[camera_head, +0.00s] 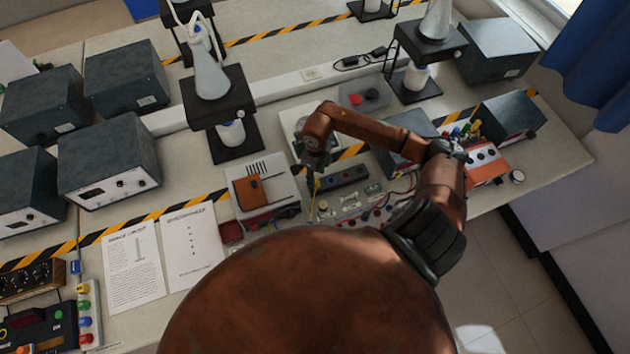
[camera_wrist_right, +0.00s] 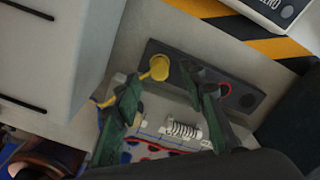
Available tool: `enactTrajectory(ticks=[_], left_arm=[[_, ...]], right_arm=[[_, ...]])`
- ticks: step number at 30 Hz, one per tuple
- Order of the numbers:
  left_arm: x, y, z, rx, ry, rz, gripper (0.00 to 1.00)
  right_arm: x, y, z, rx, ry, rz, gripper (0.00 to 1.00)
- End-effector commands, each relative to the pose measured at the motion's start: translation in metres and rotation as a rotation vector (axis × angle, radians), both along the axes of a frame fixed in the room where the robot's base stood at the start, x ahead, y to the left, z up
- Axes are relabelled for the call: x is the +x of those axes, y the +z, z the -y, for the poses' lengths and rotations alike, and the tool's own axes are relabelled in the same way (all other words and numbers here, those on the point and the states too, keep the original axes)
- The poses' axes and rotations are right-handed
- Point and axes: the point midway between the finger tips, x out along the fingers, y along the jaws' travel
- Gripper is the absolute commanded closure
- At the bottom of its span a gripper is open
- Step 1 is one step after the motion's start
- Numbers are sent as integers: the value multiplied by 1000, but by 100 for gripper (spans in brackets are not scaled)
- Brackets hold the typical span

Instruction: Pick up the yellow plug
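The yellow plug (camera_wrist_right: 159,67) shows in the right wrist view as a round yellow top on a dark strip with round sockets (camera_wrist_right: 243,100). In the head view the yellow plug (camera_head: 317,185) is a small yellow spot just below my right gripper (camera_head: 315,172). In the right wrist view my right gripper (camera_wrist_right: 161,76) has its two green fingers apart. The plug shows in the gap between the fingertips, and I see no finger closed on it. Whether a fingertip touches it I cannot tell. My left gripper is not in view.
A light box with a brown part (camera_head: 262,190) stands left of the right gripper. A board with wires and a coil (camera_wrist_right: 184,129) lies beside the socket strip. Stands with flasks (camera_head: 212,80), grey boxes (camera_head: 107,158) and an orange device (camera_head: 485,162) crowd the bench.

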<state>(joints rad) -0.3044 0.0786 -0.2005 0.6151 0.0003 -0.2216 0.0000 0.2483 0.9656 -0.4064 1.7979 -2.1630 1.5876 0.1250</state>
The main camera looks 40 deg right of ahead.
Motion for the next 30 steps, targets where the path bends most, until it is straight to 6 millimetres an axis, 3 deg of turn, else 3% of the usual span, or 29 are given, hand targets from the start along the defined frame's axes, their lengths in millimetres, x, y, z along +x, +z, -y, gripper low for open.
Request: enactTrajectory(ticks=[9,18,30], left_arm=[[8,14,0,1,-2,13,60],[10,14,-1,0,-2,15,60],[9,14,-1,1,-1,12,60]], right_arm=[[-3,-42,0,1,1,0,62],[-3,-48,0,0,2,0,62],[-3,-48,0,0,2,0,89]])
